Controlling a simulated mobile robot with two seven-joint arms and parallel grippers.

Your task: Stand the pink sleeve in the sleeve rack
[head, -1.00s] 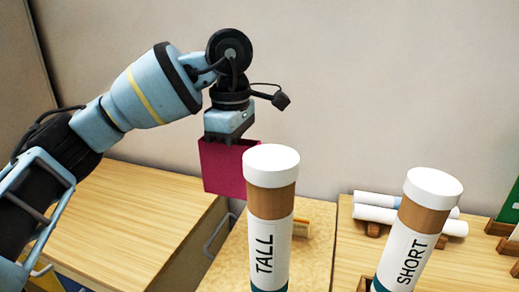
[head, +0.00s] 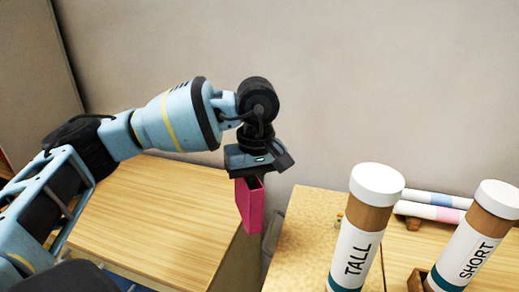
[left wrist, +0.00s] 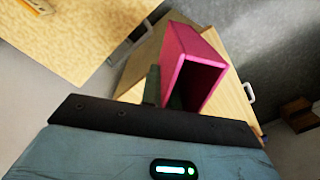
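The pink sleeve (head: 251,204) is a flat, open-ended box. It hangs below my left gripper (head: 248,178), held clear above the gap between two tables. In the left wrist view the sleeve (left wrist: 190,60) shows its dark open end, and the left gripper (left wrist: 166,92) is shut on one of its walls. One finger is outside the sleeve and the other is at its opening. I cannot make out the sleeve rack for certain in the current views. My right gripper is not in view.
A TALL tube (head: 361,235) and a tilted SHORT tube (head: 474,240) stand at the right. Behind them, rolls (head: 431,212) lie on wooden supports. The left wooden table (head: 150,215) has a bare top. A brown block-like object (left wrist: 298,113) shows in the left wrist view.

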